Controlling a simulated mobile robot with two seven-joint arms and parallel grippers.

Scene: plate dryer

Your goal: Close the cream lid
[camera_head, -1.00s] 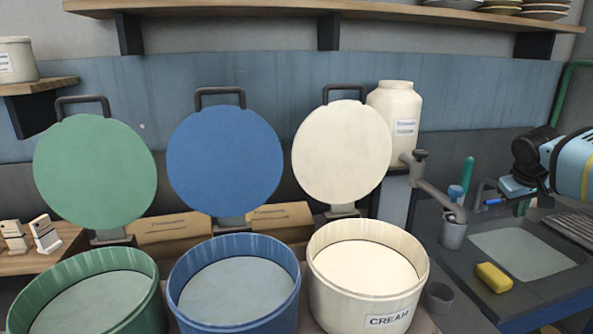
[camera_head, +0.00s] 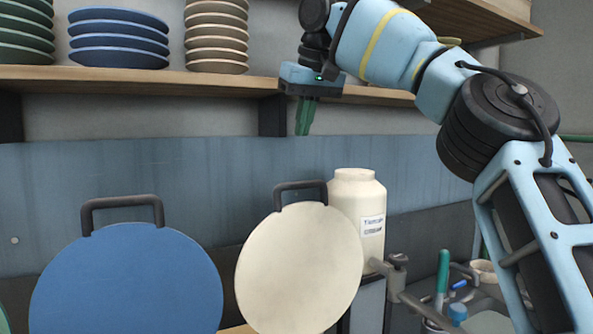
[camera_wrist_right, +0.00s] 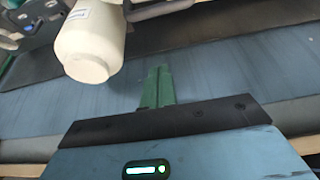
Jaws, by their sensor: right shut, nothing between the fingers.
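The cream lid (camera_head: 299,268) stands raised and open in the head view, with its dark handle (camera_head: 300,188) at the top. My right gripper (camera_head: 303,132) is above the handle, fingers pointing down, apart from the lid. Its green fingers are together with nothing between them; they also show in the right wrist view (camera_wrist_right: 157,88). The cream bin below the lid is out of view now. My left gripper is not in view.
The blue lid (camera_head: 127,281) stands open to the left. A white jar (camera_head: 358,215) stands just behind the cream lid, on its right. A wooden shelf (camera_head: 150,80) with stacked plates (camera_head: 118,38) runs behind my right gripper. A tap (camera_head: 397,275) is at lower right.

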